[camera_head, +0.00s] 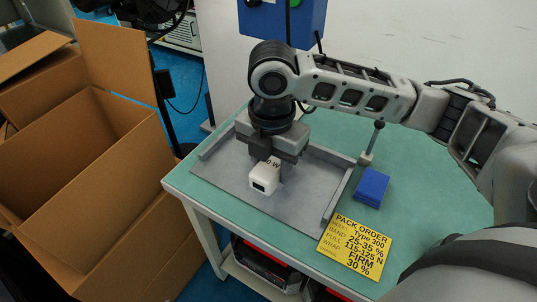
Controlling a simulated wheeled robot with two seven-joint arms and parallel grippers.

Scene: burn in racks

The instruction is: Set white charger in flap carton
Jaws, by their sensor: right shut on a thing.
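The white charger (264,178) is a small white block with a dark port and a partly hidden wattage label. It is at the grey tray (232,188) on the green table. My right gripper (271,163) points down and is shut on the charger. I cannot tell whether the charger touches the tray floor. The open flap carton (85,200) stands left of the table with its flaps up, and the visible part of its inside looks empty. My left gripper is not clearly in view; dark arm parts show at the top left.
A yellow pack order card (354,246) and a blue block (371,187) lie right of the tray. A small metal post (372,145) stands behind the block. A gap separates table and carton.

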